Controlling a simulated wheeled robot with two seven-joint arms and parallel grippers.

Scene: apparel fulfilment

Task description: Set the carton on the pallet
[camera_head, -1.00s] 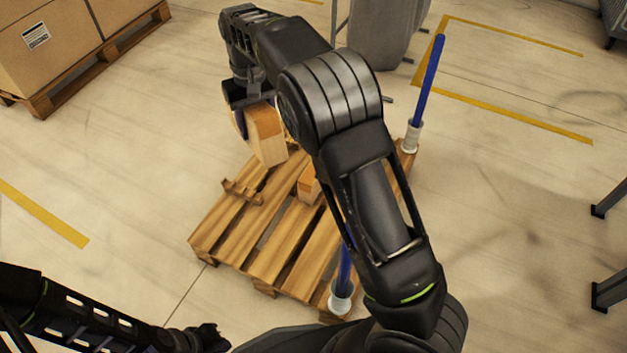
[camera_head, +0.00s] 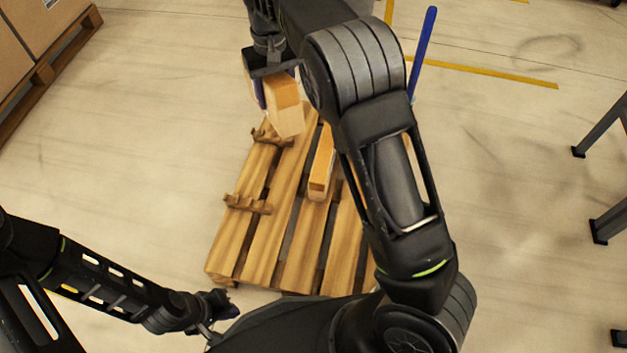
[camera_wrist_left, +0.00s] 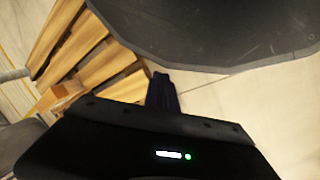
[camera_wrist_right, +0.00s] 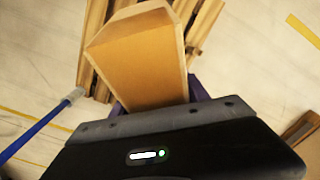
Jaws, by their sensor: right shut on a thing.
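My right gripper (camera_head: 272,88) is shut on a tan carton (camera_head: 287,108) and holds it tilted over the far left part of the wooden pallet (camera_head: 228,240). The carton also shows between its fingers in the right wrist view (camera_wrist_right: 145,65). A second small carton (camera_head: 321,172) lies on the pallet slats, partly hidden by my right arm. My left gripper (camera_head: 218,304) is low at the left, off the pallet's near left corner. Its dark fingers (camera_wrist_left: 163,92) look closed together and empty in the left wrist view.
Small wooden brackets (camera_head: 248,203) stand on the pallet's left side. A blue post (camera_head: 423,50) rises at its far right. Large boxes on another pallet (camera_head: 50,70) stand at the far left. Dark metal legs (camera_head: 600,130) are at the right. The floor left of the pallet is clear.

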